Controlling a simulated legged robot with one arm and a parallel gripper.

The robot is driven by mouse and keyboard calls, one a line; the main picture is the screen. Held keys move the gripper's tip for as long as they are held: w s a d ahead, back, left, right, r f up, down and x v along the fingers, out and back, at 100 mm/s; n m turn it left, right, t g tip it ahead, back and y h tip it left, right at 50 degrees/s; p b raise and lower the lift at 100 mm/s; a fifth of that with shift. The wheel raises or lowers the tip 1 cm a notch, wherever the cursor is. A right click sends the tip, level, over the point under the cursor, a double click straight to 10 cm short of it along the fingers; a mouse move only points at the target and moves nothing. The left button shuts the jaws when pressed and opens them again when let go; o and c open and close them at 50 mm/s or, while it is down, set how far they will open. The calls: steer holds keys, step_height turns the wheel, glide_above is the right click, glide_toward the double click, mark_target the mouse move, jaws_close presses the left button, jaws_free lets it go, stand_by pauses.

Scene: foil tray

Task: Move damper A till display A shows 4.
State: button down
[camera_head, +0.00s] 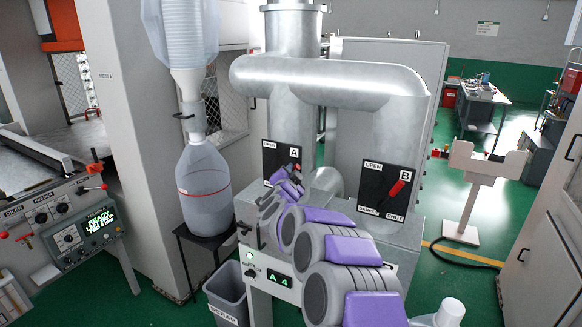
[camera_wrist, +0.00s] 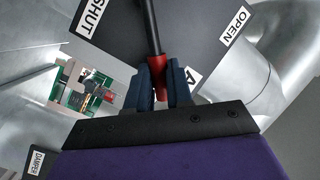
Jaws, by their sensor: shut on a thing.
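Damper A's black plate (camera_head: 271,160), marked OPEN and A, is on the metal duct in the head view, partly hidden by my arm. Its lever has a black rod and a red grip (camera_wrist: 158,62) in the wrist view. My gripper (camera_wrist: 160,88) is shut on the red grip, a blue-grey finger on each side. My gripper also shows small in front of plate A in the head view (camera_head: 292,176). Display A (camera_head: 279,278), on the front of the grey cabinet, reads "A 4" in green.
Damper B's plate (camera_head: 376,204), with a red lever (camera_head: 397,188), is to the right of my arm. A clear collecting bottle (camera_head: 205,190) and a scrap bin (camera_head: 227,292) stand left of the cabinet. Open green floor lies to the right.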

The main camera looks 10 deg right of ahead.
steer(key=shift+r+p, duration=0.45)
steer(key=shift+p, duration=0.1)
steer(key=c, duration=1.2)
jaws_free()
steer(key=shift+d+f, duration=0.1)
steer(key=shift+d, duration=0.1)
steer(key=shift+o, duration=0.9)
steer(key=shift+w+f, duration=0.1)
steer(key=shift+f, duration=0.05)
steer(key=shift+a, duration=0.1)
steer(key=v, duration=1.7)
steer(key=shift+a, duration=0.15)
